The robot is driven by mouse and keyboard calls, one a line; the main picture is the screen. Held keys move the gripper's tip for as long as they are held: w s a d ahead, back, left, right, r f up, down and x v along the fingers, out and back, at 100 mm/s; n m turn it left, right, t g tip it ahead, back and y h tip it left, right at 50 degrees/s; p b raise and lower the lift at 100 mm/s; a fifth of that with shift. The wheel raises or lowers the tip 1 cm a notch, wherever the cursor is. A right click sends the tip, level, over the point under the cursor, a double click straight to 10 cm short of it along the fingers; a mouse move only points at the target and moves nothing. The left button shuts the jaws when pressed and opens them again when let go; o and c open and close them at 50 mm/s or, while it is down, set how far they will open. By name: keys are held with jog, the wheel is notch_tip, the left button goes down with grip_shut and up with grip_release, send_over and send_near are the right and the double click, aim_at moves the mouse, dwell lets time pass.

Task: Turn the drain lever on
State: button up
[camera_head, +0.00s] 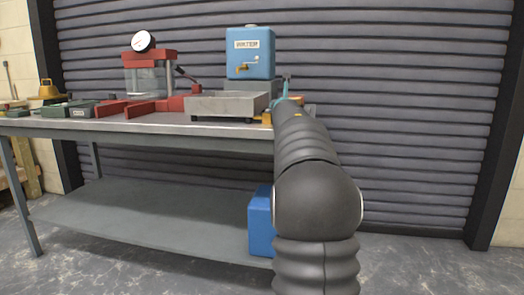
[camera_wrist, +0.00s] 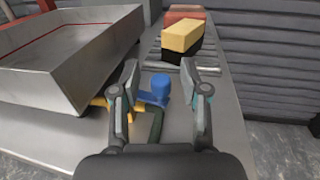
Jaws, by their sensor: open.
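A blue piece with a round upright knob (camera_wrist: 160,86), which looks like the drain lever, is between my open fingers in the wrist view. A yellow fitting (camera_wrist: 99,102) lies to its left, beside the metal tray (camera_wrist: 60,62). In the head view a yellow fitting (camera_head: 267,118) shows at the right end of the tray (camera_head: 226,104). My gripper (camera_wrist: 159,74) is open, with one finger on each side of the knob. I cannot tell whether either finger touches it. In the head view my arm hides most of the gripper and the lever.
A yellow block (camera_wrist: 181,36) on a dark base stands beyond the knob. A dark green bar (camera_wrist: 155,124) lies just below it. A blue water tank (camera_head: 250,52) with a brass tap and a red press with a gauge (camera_head: 143,41) stand on the bench (camera_head: 150,128). A shutter is behind.

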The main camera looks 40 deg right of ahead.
jog(key=shift+s+a+m+g+h+p, duration=0.15)
jog(key=shift+a+m+g+h+p, duration=0.3)
jog(key=shift+m+g+h, duration=0.65)
jog(key=shift+s+a+m+g+h+p, duration=0.2)
jog(key=shift+a+m+g+h, duration=0.35)
jog(key=shift+m+g+h, duration=0.5)
jog(key=shift+a+m+g+h+p, duration=0.3)
jog(key=shift+m+g+h, duration=0.25)
jog(key=shift+g, duration=0.45)
jog(key=shift+a+m+g+h+p, duration=0.15)
jog(key=shift+a+m+g+h, duration=0.35)
jog(key=shift+g, duration=0.45)
jog(key=v, duration=1.4)
jog(key=s+a+f+m+g+y, duration=0.1)
jog(key=s+a+f+m+y, duration=0.1)
jog(key=f+m, duration=0.4)
jog(key=s+a+f+m+g+y, duration=0.1)
jog(key=s+a+f+m+y, duration=0.2)
jog(key=f, duration=0.9)
jog(key=s+m+y, duration=0.1)
jog(key=m+y, duration=0.1)
jog(key=m, duration=0.1)
jog(key=shift+s, duration=0.25)
jog(key=shift+f, duration=0.1)
